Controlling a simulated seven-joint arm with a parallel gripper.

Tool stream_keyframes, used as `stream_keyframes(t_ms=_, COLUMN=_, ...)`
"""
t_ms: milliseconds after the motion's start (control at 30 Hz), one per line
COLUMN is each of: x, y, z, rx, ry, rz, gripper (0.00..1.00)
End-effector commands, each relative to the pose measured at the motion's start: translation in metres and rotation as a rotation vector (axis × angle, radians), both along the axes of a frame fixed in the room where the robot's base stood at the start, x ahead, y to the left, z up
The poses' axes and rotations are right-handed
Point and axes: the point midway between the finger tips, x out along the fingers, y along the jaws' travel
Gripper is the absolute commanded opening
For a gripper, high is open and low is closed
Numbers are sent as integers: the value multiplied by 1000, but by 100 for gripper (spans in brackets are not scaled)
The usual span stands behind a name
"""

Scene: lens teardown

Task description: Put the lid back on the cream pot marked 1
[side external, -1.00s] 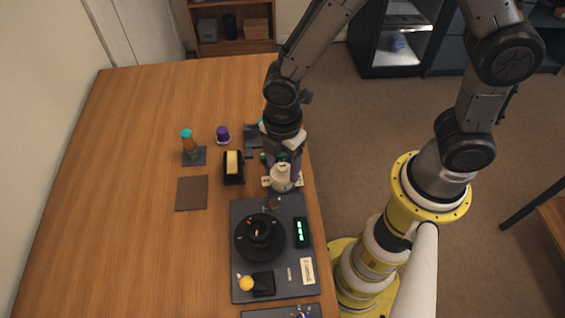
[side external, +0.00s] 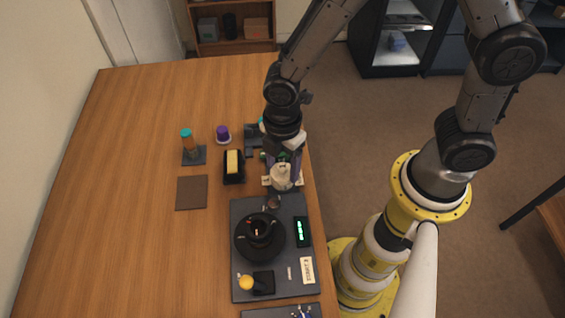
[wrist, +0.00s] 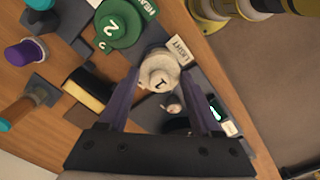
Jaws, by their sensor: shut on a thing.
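The cream pot marked 1 (side external: 281,182) stands near the table's right edge, under my gripper, in the side view. In the wrist view the cream round top with the 1 (wrist: 161,82) lies between the two purple fingers of my gripper (wrist: 159,72). My gripper is shut on this cream lid, right at the pot. The lid and the pot run together in colour, so I cannot tell whether the lid is seated or just above the rim. The fingers and wrist hide part of the pot in the side view.
A green pot marked 2 (wrist: 117,24) stands close beside the cream one. A black block with a yellow top (side external: 233,163) stands left. The table's left is clear.

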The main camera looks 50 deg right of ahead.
Motion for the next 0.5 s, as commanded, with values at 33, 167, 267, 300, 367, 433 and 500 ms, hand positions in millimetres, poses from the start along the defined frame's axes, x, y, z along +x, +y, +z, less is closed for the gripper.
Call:
stream_keyframes(t_ms=33, x=0, y=0, z=0, rx=0, ry=0, rz=0, gripper=13)
stream_keyframes(t_ms=167, x=0, y=0, z=0, rx=0, ry=0, rz=0, gripper=13)
stream_keyframes(t_ms=267, x=0, y=0, z=-1, rx=0, ry=1, rz=0, gripper=13)
stream_keyframes(t_ms=300, x=0, y=0, z=-1, rx=0, ry=1, rz=0, gripper=13)
stream_keyframes(t_ms=367, x=0, y=0, z=-1, rx=0, ry=1, rz=0, gripper=13)
stream_keyframes(t_ms=433, x=0, y=0, z=-1, rx=0, ry=1, rz=0, gripper=13)
stream_keyframes(t_ms=500, x=0, y=0, z=-1, rx=0, ry=1, rz=0, gripper=67)
